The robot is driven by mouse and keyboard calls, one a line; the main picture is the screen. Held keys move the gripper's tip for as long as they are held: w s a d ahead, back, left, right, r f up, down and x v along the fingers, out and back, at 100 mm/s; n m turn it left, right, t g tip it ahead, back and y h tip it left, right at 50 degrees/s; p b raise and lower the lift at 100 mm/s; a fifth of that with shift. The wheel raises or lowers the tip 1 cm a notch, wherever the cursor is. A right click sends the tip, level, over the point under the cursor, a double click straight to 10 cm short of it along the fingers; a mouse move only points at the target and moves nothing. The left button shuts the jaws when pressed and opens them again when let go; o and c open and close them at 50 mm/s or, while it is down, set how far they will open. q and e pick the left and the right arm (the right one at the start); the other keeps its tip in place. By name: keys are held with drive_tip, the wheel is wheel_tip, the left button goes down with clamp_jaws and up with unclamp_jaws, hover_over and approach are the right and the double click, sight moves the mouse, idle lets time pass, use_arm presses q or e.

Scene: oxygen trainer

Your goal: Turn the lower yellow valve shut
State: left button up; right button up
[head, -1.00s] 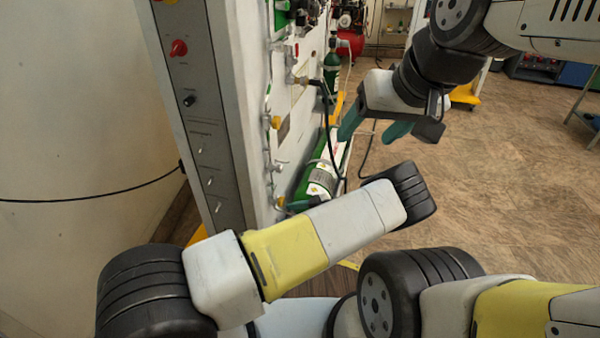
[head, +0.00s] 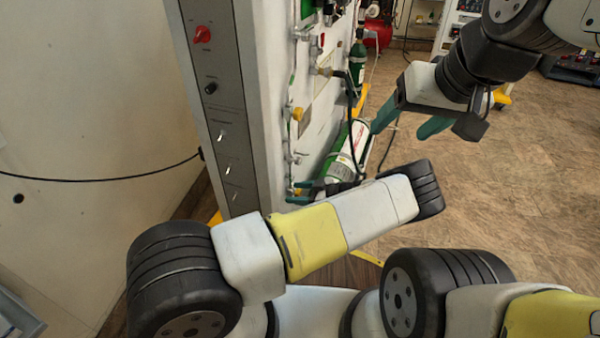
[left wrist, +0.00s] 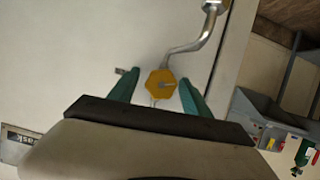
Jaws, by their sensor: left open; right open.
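The lower yellow valve (left wrist: 160,83) is a small faceted knob at the end of a bent metal pipe in the left wrist view. My left gripper (left wrist: 159,77) is open, with one teal finger on each side of the knob. Gaps show between the knob and both fingers. In the head view my left gripper (head: 300,189) is low against the panel, partly hidden by my own arm, and largely covers the lower valve. The upper yellow valve (head: 297,114) is above it on the panel. My right gripper (head: 397,133) is open and empty, away from the panel.
The white panel (head: 262,110) carries pipes, fittings and a grey switch strip (head: 212,110). A green and white cylinder (head: 352,145) and a dark hose are just beyond my left gripper. The wooden floor (head: 530,170) on the right is open.

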use_arm(q)
clamp_jaws()
drive_tip(key=shift+m+g, duration=0.7)
drive_tip(key=shift+m, duration=0.3)
unclamp_jaws()
drive_tip(key=v, duration=0.7)
drive_tip(key=shift+d, duration=0.4)
